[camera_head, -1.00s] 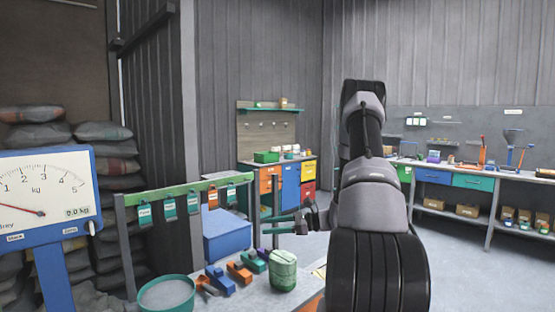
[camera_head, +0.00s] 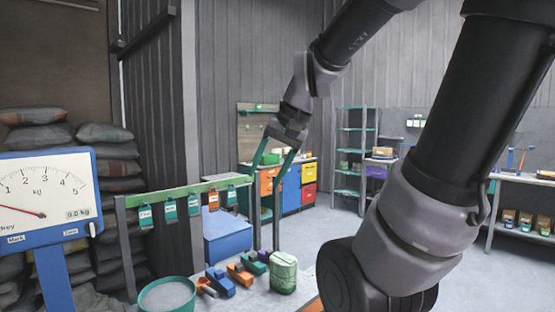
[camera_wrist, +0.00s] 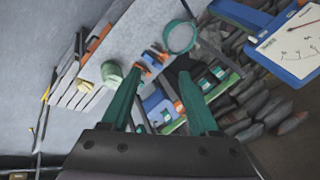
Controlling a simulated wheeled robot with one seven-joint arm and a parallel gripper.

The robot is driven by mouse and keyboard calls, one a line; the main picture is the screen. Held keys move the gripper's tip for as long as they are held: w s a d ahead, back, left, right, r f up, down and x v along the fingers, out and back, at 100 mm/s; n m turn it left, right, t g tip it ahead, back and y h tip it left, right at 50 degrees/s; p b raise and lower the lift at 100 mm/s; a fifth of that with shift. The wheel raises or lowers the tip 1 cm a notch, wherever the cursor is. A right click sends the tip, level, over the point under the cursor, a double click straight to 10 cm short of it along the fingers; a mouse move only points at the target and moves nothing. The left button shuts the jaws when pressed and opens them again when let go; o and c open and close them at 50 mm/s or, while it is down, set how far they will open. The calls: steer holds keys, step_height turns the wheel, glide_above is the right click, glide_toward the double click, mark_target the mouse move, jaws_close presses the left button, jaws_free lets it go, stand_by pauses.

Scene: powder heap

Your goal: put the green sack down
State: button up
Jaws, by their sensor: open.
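The green sack (camera_head: 284,273) stands upright on the bench at the right of the coloured scoops in the head view. It also shows in the wrist view (camera_wrist: 112,76), left of the left finger. My gripper (camera_head: 266,192) hangs in the air with its teal fingers pointing down, higher in the picture than the sack. In the wrist view my gripper (camera_wrist: 160,72) has its two fingers wide apart, with nothing held between them. The sack is apart from the fingers.
A teal bowl of grey powder (camera_head: 168,296) stands left of several orange, blue and green scoops (camera_head: 220,282). A green rack with tags (camera_head: 170,192) runs behind. A dial scale (camera_head: 45,195) is at the left. A blue bin (camera_head: 228,237) stands behind the rack.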

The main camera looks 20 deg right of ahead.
steer(key=shift+s+d+r+n+t+h, duration=0.25)
steer(key=shift+s+r+n+t+h, duration=0.1)
steer(key=shift+s+r+t, duration=0.4)
steer(key=shift+s+d+r+n+t+h, duration=0.3)
steer(key=shift+s+r+t, duration=0.25)
steer(key=shift+s+r, duration=0.3)
